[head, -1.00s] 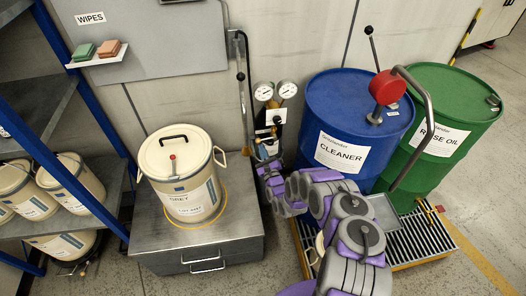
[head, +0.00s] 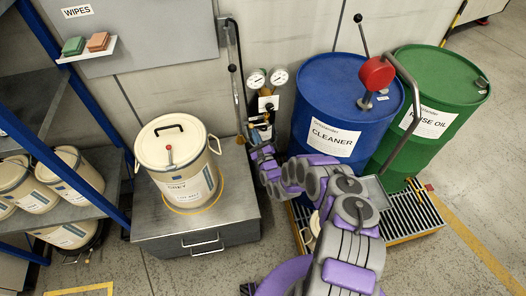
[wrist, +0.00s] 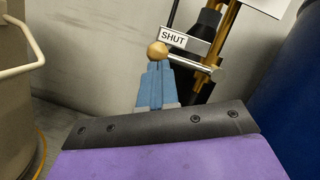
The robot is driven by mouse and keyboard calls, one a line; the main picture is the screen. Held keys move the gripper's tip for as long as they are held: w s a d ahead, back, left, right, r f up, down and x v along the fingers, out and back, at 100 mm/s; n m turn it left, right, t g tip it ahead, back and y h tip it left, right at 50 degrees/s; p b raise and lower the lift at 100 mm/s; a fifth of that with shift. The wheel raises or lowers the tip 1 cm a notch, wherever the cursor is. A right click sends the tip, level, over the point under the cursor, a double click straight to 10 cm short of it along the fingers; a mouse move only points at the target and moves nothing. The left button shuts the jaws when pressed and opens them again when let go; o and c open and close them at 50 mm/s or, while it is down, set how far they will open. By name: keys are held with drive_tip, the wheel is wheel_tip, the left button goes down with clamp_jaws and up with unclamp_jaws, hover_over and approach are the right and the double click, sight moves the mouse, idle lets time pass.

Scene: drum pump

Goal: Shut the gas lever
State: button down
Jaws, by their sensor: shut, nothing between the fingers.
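The gas lever is a thin metal rod (wrist: 195,65) ending in a tan ball knob (wrist: 157,48), in the wrist view. It runs roughly level, just under a plate marked SHUT (wrist: 173,38). My gripper (wrist: 156,66) has its blue fingers shut together and empty. Their tips are right at the lower side of the knob in the picture; I cannot tell whether they touch it. In the head view my gripper (head: 243,141) is low at the gas fittings (head: 266,117), under two round gauges (head: 257,79). The lever is too small to make out there.
A cream lidded pail (head: 177,160) stands on a grey cabinet (head: 150,222) left of my gripper. A blue CLEANER drum (head: 320,105) and a green RINSE OIL drum (head: 450,85) stand to the right on a grated pallet (head: 415,215). A blue-framed shelf (head: 60,155) is far left.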

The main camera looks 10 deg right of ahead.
drive_tip(key=b+v, duration=0.3)
drive_tip(key=v, duration=1.4)
drive_tip(key=shift+f, duration=0.2)
drive_tip(key=shift+s, duration=0.2)
